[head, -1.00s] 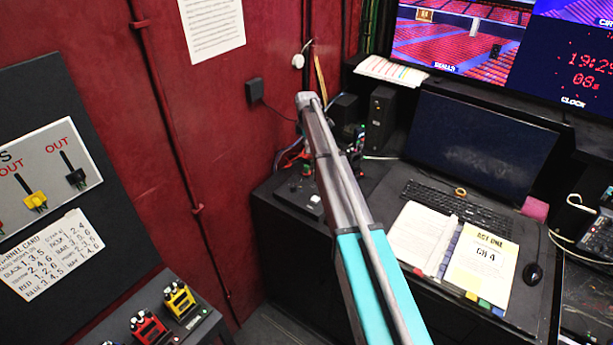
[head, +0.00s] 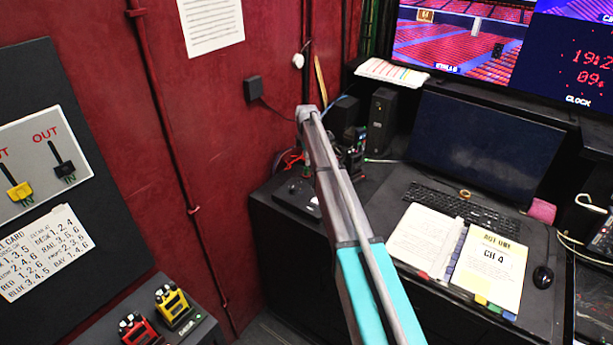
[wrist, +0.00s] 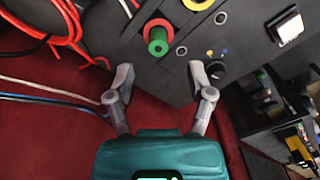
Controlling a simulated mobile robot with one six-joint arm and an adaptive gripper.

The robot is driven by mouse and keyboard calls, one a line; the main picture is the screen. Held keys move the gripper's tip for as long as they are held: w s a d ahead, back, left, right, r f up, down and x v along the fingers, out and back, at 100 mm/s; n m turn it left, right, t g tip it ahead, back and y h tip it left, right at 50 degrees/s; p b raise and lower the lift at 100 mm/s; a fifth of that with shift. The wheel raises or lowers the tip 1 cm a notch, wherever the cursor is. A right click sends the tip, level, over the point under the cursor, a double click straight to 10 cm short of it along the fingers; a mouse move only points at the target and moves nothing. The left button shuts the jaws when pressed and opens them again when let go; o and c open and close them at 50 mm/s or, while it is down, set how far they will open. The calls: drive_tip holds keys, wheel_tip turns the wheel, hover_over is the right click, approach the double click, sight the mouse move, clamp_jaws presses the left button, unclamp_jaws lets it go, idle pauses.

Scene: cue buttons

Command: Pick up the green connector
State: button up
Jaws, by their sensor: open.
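The green connector (wrist: 157,48) is a short green cylinder with a dark hole in its end. In the wrist view it stands out from a red ring on a dark panel (wrist: 185,20). My gripper (wrist: 160,76) is open, its two grey fingers apart and nothing between their tips. The connector lies just beyond the tips, roughly centred between them.
In the wrist view, red cables (wrist: 68,22) hang at upper left, and a yellow-ringed socket (wrist: 197,4), a black knob (wrist: 215,69) and a lit white button (wrist: 286,25) sit around the connector. In the head view, the desk holds an open binder (head: 425,238) and a keyboard (head: 462,205).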

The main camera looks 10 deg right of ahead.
sight(306, 168)
drive_tip(key=shift+f, duration=0.15)
wheel_tip(306, 168, down, 5)
drive_tip(key=b, duration=0.5)
drive_tip(key=shift+w, duration=0.15)
idle(0.7)
clamp_jaws()
